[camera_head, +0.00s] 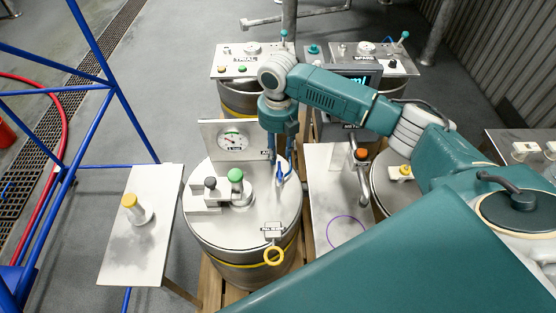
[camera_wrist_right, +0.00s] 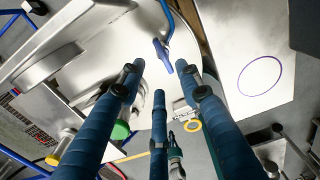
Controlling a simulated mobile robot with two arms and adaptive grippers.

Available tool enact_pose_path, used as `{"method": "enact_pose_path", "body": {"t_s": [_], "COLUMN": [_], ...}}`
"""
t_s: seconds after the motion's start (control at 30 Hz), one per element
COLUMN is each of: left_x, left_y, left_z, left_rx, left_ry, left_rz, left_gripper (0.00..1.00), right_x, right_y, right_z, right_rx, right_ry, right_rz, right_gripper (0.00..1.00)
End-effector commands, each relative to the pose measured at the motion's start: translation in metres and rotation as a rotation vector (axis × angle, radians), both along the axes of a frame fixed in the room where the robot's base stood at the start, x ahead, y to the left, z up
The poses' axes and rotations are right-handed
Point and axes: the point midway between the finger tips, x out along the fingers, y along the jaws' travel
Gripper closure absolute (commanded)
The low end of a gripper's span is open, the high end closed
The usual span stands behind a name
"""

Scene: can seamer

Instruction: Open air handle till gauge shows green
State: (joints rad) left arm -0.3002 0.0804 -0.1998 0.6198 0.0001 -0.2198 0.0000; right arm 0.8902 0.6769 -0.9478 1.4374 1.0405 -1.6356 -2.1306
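The air handle (camera_head: 280,180) is a small blue lever on the round steel drum top, below and right of the gauge. It also shows in the right wrist view (camera_wrist_right: 162,56), just beyond the fingertips. The round gauge (camera_head: 233,141) has a white face with some green on an upright steel plate; its needle is too small to read surely. My right gripper (camera_head: 283,158) points down above the handle. Its three dark blue fingers (camera_wrist_right: 160,80) are spread, with the handle in line with the gap and no clear contact. My left gripper is not in view.
A green knob (camera_head: 236,175) and a dark knob (camera_head: 210,183) stand left of the handle. A yellow ring (camera_head: 274,256) hangs at the drum's front. Side plates carry a yellow knob (camera_head: 129,201) and an orange knob (camera_head: 361,154). Blue tubing runs close to the handle.

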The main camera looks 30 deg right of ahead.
Motion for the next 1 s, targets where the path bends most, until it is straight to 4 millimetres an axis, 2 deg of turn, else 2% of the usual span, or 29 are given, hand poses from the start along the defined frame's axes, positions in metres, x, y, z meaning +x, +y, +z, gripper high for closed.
{"method": "enact_pose_path", "body": {"t_s": [0.1, 0.3, 0.87, 1.0], "left_x": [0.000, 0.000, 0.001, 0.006], "left_y": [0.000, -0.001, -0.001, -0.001], "left_z": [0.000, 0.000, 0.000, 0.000], "left_rx": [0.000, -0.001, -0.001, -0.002], "left_ry": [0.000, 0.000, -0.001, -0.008], "left_rz": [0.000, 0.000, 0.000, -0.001], "left_gripper": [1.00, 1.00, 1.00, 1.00], "right_x": [0.000, 0.000, 0.000, -0.001], "right_y": [0.000, 0.000, 0.000, 0.000], "right_z": [0.020, 0.035, 0.036, 0.036], "right_rx": [0.000, -0.001, 0.000, 0.000], "right_ry": [-0.001, 0.000, 0.001, 0.001], "right_rz": [0.001, 0.000, 0.000, 0.000], "right_gripper": [0.66, 0.66, 0.66, 0.66]}}
